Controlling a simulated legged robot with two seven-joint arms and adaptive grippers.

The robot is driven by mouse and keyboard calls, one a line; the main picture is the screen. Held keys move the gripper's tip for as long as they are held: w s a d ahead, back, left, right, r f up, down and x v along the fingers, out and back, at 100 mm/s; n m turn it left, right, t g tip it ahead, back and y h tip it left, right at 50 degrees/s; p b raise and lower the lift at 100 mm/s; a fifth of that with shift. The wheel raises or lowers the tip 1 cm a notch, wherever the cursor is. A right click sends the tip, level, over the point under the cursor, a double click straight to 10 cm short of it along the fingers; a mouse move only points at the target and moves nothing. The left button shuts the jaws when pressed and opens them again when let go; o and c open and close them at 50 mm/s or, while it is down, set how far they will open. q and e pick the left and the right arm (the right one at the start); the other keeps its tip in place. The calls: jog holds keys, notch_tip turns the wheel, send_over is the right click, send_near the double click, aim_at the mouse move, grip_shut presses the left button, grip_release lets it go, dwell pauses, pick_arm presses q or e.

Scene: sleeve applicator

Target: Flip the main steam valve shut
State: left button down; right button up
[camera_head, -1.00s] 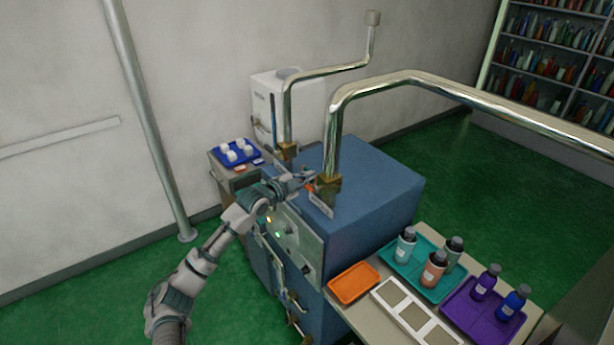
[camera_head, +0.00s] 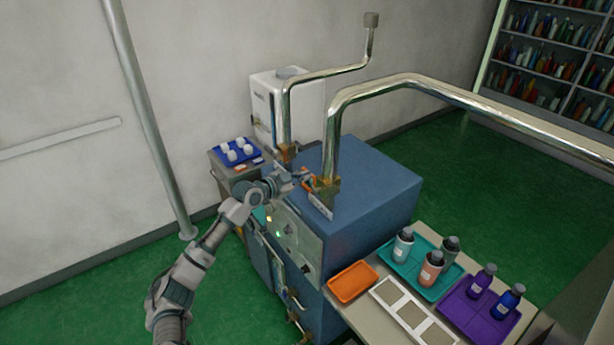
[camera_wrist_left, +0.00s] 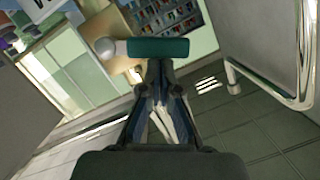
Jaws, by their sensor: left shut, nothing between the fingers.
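The main pipe rises from a brass fitting (camera_head: 325,188) on top of the blue machine (camera_head: 375,185). A small orange part (camera_head: 308,181), apparently the valve handle, sits just left of this fitting. My left gripper (camera_head: 297,178) is just left of the orange part; I cannot tell whether they touch. In the left wrist view its fingers (camera_wrist_left: 158,66) are together and empty. A teal cylinder with a pale round end (camera_wrist_left: 158,47) lies crosswise just beyond the fingertips there; I cannot tell what it belongs to. My right gripper is out of view.
A second, thinner pipe (camera_head: 286,115) stands behind the gripper. A blue tray (camera_head: 250,160) with white jars is at the left. An orange tray (camera_head: 352,281), a teal tray (camera_head: 405,275) and a purple tray (camera_head: 462,313) lie on the front table.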

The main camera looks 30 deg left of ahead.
pick_arm(q)
jog(key=n, duration=0.1)
jog(key=a+f+n+h+b, duration=0.1)
jog(key=n, duration=0.1)
jog(key=w+f+n+g+h, duration=0.1)
jog(key=shift+a+f+n, duration=0.2)
jog(key=shift+a+n, duration=0.2)
jog(key=shift+s+d+f, duration=0.1)
dwell(0.5)
